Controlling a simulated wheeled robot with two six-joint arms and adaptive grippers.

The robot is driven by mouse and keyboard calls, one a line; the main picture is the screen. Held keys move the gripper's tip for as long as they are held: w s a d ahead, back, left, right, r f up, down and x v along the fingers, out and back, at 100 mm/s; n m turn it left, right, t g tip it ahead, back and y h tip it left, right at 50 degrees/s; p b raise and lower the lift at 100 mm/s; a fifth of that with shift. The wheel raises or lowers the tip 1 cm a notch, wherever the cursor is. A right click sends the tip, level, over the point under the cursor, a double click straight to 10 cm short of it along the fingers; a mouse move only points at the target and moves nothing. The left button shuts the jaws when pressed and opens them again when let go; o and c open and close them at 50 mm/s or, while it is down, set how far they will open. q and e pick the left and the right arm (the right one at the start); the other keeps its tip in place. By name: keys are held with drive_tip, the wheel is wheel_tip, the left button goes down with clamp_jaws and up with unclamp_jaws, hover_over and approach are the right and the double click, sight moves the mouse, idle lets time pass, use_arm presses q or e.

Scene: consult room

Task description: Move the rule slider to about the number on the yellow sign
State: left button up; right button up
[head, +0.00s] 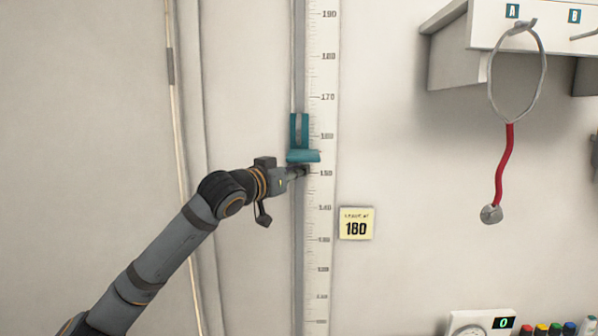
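A tall white rule (320,205) with printed numbers runs up the wall. The teal slider (304,156) sits on it, its flat lower plate between the 160 and 150 marks, nearer 150. A yellow sign (356,224) right of the rule reads 180; the rule's 180 mark is well above the slider. My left gripper (299,172) is just under the slider's plate, pointing right, with its narrow fingertips together and nothing seen between them. I cannot tell whether it touches the plate. My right gripper is out of view.
A white shelf with lettered hooks (487,28) is at upper right, with a red stethoscope (504,165) hanging from it. A scale-like device (480,322) and several coloured caps (557,329) are at lower right. The rule above the slider is clear.

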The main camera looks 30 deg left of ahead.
sight(298, 137)
use_arm(q)
clamp_jaws()
drive_tip(key=shift+w+a+f, duration=0.1)
drive_tip(key=shift+w+f, duration=0.2)
drive_tip(key=shift+w, duration=0.25)
drive_tip(key=shift+c, duration=0.5)
unclamp_jaws()
drive_tip(key=shift+s+r, duration=0.1)
drive_tip(key=o, duration=0.4)
drive_tip(key=shift+s, duration=0.15)
wheel_tip(298, 137, up, 10)
drive_tip(key=shift+r, duration=0.1)
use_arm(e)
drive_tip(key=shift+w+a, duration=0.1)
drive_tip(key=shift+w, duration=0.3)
